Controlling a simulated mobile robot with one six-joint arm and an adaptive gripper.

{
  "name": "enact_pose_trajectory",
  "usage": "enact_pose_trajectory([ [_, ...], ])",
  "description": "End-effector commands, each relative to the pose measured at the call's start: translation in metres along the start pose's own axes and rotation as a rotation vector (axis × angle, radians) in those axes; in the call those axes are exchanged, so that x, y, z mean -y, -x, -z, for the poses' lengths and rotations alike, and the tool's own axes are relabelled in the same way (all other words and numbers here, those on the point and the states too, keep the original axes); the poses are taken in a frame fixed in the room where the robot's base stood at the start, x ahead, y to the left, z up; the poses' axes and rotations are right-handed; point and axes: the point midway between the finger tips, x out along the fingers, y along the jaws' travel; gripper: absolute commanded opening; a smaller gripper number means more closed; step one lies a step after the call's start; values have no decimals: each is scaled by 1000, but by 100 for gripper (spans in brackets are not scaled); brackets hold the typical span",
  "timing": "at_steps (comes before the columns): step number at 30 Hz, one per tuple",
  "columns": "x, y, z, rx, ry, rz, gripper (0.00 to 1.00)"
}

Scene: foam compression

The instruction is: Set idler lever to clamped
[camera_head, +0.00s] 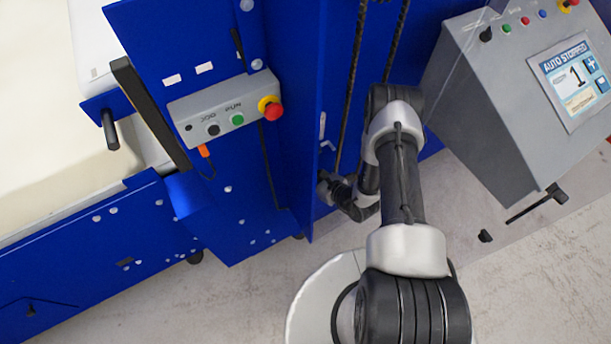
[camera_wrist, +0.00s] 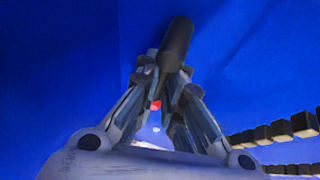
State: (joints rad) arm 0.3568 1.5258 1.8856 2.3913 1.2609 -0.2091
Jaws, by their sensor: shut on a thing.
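The idler lever shows in the wrist view as a dark, round handle (camera_wrist: 177,42) against blue panels. My gripper (camera_wrist: 163,76) is shut on this handle, with its fingertips on either side of the lower end. In the head view my gripper (camera_head: 332,187) is small and dark, low beside the tall blue frame and the chains. The handle cannot be made out there, and my arm covers part of that area. A small red spot shows between the fingers in the wrist view.
Black chains (camera_head: 356,75) run down beside the blue frame (camera_head: 290,110); chain links (camera_wrist: 278,131) also show at right in the wrist view. A button box (camera_head: 222,108) is at left. A grey console (camera_head: 480,120) reading "AUTO STOPPED" stands at right. Bare floor lies below.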

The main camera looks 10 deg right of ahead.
Motion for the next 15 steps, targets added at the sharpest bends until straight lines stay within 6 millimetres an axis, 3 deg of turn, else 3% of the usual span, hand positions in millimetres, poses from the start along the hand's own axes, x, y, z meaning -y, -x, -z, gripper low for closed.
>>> enact_pose_trajectory([
  [3,3,-1,-7,16,9,3,0],
  [4,3,-1,-7,16,9,3,9],
  [13,2,-1,-5,12,5,3,29],
  [15,2,-1,-4,11,4,2,29],
])
